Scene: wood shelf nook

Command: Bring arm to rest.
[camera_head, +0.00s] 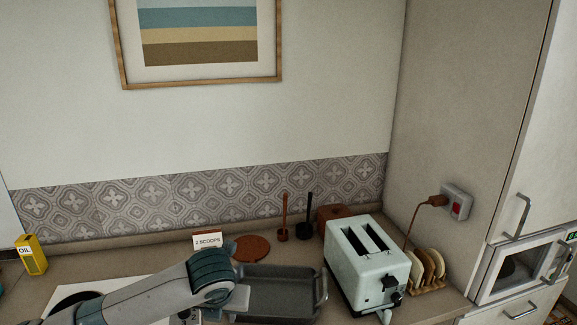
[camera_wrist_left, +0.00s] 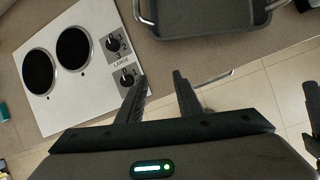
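My left arm (camera_head: 150,292) reaches in from the lower left of the head view, over the counter and the hob. Its gripper is not clearly visible there. In the left wrist view my left gripper (camera_wrist_left: 158,86) has its two dark fingers apart with nothing between them. The fingers show between the hob (camera_wrist_left: 84,105) and the dark tray (camera_wrist_left: 180,30), over the counter near its front edge. The dark tray also lies right of my wrist in the head view (camera_head: 285,290).
A pale green toaster (camera_head: 362,262) stands right of the tray, with a rack of toast (camera_head: 428,268) beside it. A recipe card (camera_head: 207,240), a round brown mat (camera_head: 251,248) and utensils stand along the back. A yellow oil tin (camera_head: 32,255) is at left.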

